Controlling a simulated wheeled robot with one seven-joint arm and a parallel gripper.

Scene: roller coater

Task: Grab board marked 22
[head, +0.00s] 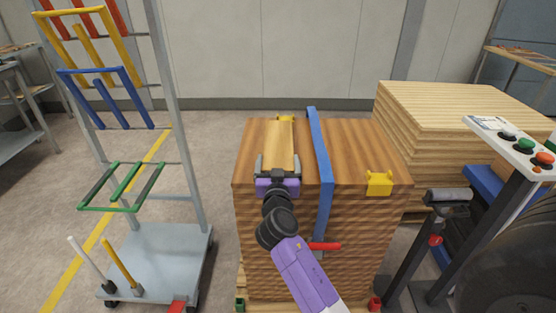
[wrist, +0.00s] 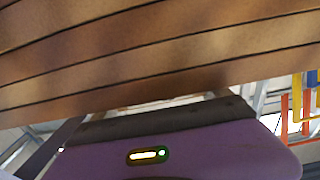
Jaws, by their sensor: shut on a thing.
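My gripper (head: 278,163) is over the left part of a strapped stack of brown boards (head: 365,150). Its two fingers stand on either side of a narrow, lighter board (head: 281,138), and it is shut on that board. The board lies along the stack's top, pointing away from me. I cannot read any number on it, so I cannot tell whether it is marked 22. In the wrist view, layered wood (wrist: 160,55) fills the upper part, above my purple gripper body; the fingertips are hidden there.
A blue strap (head: 320,150) with a red handle (head: 325,246) runs over the stack, right of my gripper. Yellow corner pieces (head: 379,183) sit on its edges. A rack cart (head: 165,262) stands left, a pale board pile (head: 450,105) and a control panel (head: 515,145) right.

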